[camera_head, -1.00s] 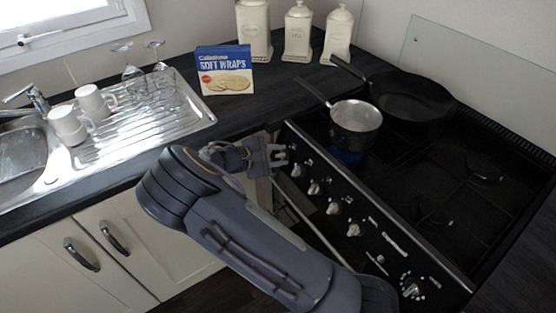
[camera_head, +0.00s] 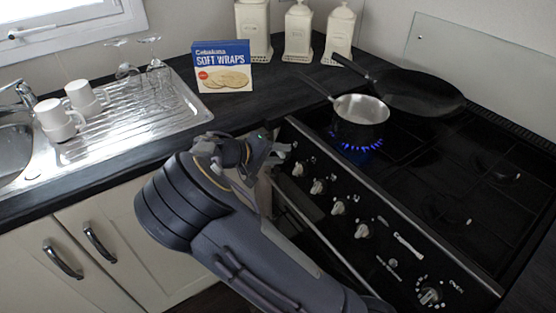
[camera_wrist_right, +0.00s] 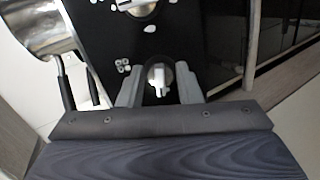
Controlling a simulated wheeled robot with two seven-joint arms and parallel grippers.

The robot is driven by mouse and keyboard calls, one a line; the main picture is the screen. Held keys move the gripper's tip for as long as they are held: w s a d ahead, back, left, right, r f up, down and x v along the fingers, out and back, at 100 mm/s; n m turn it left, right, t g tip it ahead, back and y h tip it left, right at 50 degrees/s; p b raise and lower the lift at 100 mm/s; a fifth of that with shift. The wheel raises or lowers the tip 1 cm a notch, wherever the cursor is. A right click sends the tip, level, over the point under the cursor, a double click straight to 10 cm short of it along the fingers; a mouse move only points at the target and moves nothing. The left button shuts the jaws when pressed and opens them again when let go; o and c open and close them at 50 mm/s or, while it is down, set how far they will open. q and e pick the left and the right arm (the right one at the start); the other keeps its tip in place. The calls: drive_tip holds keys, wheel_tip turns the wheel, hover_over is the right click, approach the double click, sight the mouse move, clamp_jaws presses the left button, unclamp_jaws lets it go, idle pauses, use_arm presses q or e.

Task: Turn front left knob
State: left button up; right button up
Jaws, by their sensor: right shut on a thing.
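My right gripper (camera_head: 280,152) is at the left end of the row of knobs on the stove's front panel. In the right wrist view its two fingers stand on either side of a pale knob (camera_wrist_right: 160,76), shut on it. In the head view the gripper mostly hides this knob. The neighbouring knob (camera_head: 297,168) shows beside the fingers, with several more down the panel. A blue flame (camera_head: 357,150) burns under the saucepan (camera_head: 360,115) on the front left burner. My left gripper is not in view.
A black frying pan (camera_head: 415,92) sits on the back left burner, and the other burners are bare. A soft wraps box (camera_head: 222,68), pale canisters (camera_head: 298,32), and a drainer (camera_head: 150,112) with mugs and glasses are on the worktop.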

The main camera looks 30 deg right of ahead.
drive_tip(key=shift+f+m+t+y+b, duration=0.1)
drive_tip(key=shift+m+t+y+b, duration=0.05)
drive_tip(key=shift+m+b, duration=3.4)
drive_tip(key=shift+f+m+t+y+b, duration=0.15)
drive_tip(key=shift+m+b, duration=2.45)
drive_tip(key=shift+m, duration=1.75)
drive_tip(key=shift+a, duration=0.1)
drive_tip(key=shift+r, duration=0.1)
drive_tip(key=o, duration=0.9)
drive_tip(key=shift+o, duration=0.2)
drive_tip(key=shift+w, duration=0.1)
drive_tip(key=p+v, duration=0.1)
drive_tip(key=v, duration=0.6)
drive_tip(key=shift+a+r+p, duration=0.2)
drive_tip(key=shift+a+p, duration=0.1)
drive_tip(key=shift+p, duration=0.05)
